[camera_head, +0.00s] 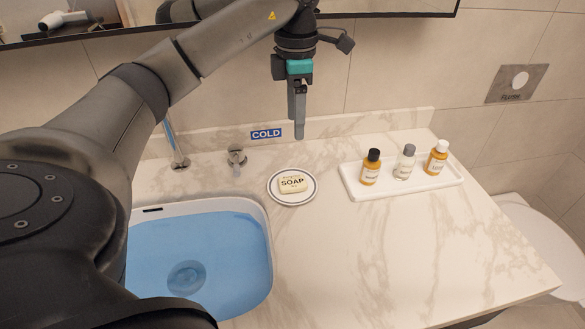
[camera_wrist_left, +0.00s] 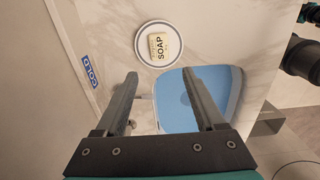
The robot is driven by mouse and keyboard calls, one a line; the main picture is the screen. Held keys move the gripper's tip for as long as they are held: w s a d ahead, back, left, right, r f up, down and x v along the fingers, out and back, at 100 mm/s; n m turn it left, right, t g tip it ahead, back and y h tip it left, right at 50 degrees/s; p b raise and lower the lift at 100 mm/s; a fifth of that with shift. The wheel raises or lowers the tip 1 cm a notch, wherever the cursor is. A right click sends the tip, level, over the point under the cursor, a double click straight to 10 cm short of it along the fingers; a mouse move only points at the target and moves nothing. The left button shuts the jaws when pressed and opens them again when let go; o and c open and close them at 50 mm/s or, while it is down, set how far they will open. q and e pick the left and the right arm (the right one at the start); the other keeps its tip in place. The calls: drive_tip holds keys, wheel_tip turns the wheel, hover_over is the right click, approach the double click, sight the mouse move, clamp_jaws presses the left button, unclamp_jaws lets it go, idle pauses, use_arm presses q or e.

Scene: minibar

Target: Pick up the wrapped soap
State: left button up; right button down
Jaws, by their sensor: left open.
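The wrapped soap (camera_head: 292,183) is a cream bar labelled SOAP. It lies on a round white dish (camera_head: 292,201) with a dark ring, on the marble counter right of the basin. My left gripper (camera_head: 297,132) hangs above the back of the counter, pointing down, apart from the soap. In the left wrist view the gripper (camera_wrist_left: 166,80) is open with nothing between its fingers. There the soap (camera_wrist_left: 159,46) lies beyond the fingertips on its dish (camera_wrist_left: 143,36). My right gripper is not identifiable in these views.
A basin of blue water (camera_head: 205,245) is left of the dish, with a tap (camera_head: 180,160) and a knob (camera_head: 236,157) behind it. A white tray (camera_head: 420,185) holds three small bottles to the right. A COLD sign (camera_head: 266,133) is at the back. The front right counter is clear.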

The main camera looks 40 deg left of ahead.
use_arm(q)
drive_tip(key=f, duration=0.2)
drive_tip(key=b, duration=0.2)
hover_over(293, 181)
wheel_tip(293, 181, down, 5)
wheel_tip(293, 181, down, 4)
drive_tip(key=shift+w+d+b, duration=0.1)
drive_tip(key=shift+d+b, duration=0.05)
drive_tip(key=shift+b, duration=0.25)
drive_tip(key=shift+f, duration=0.15)
drive_tip(key=f+b, duration=0.1)
drive_tip(key=f, duration=0.4)
drive_tip(key=shift+a+f, duration=0.15)
drive_tip(key=shift+a, duration=0.05)
drive_tip(key=shift+c, duration=1.1)
drive_tip(key=c, duration=0.9)
use_arm(e)
drive_tip(key=w+d+f+t, duration=0.1)
drive_tip(key=w+f, duration=0.3)
drive_tip(key=shift+w+d+f, duration=0.15)
drive_tip(key=shift+d+f, duration=0.15)
drive_tip(key=shift+d, duration=0.1)
